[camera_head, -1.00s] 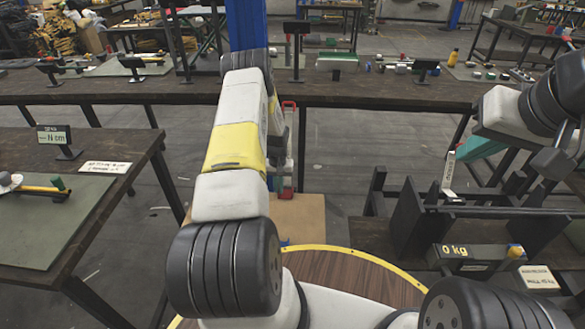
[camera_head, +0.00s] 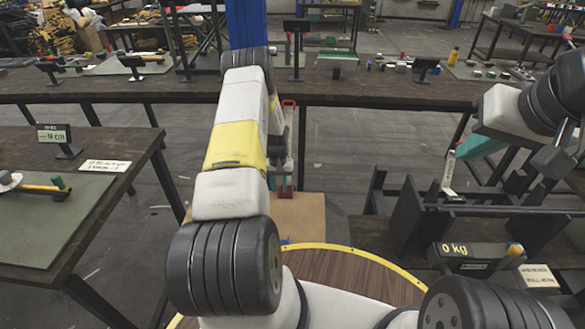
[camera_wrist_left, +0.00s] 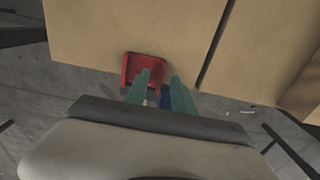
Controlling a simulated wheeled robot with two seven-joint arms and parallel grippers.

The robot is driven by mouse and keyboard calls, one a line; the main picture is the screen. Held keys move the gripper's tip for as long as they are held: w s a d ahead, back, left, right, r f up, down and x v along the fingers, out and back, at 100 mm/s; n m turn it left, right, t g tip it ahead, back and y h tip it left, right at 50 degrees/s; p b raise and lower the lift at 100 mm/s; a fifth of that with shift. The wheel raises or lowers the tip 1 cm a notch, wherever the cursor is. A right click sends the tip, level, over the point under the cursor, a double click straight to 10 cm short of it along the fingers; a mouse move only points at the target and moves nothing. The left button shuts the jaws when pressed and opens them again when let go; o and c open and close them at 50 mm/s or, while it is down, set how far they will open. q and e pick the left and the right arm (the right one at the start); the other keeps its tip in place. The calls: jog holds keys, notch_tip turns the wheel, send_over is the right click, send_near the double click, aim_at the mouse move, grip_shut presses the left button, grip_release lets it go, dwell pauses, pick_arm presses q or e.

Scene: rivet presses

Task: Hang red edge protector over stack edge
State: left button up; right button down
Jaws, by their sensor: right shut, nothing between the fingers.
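The red edge protector (camera_wrist_left: 143,68) shows in the left wrist view. It lies at the near edge of the tan cardboard stack (camera_wrist_left: 95,40). My left gripper (camera_wrist_left: 160,82) shows there as green fingers with a gap between them. One finger overlaps the protector's lower part in the picture; I cannot tell whether it touches. The protector does not fill the gap. In the head view my left arm largely hides that gripper, and some tan cardboard (camera_head: 302,215) shows beside the arm. My right gripper (camera_head: 472,150), at the right of the head view, is shut and empty.
A long dark workbench (camera_head: 350,90) crosses the back. Another table (camera_head: 110,205) stands at the left. A dark fixture with a 0 kg display (camera_head: 455,250) stands at the right. A round wooden top (camera_head: 340,275) is at the front. Grey floor lies between.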

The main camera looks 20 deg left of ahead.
pick_arm(q)
jog(key=shift+r, duration=3.9)
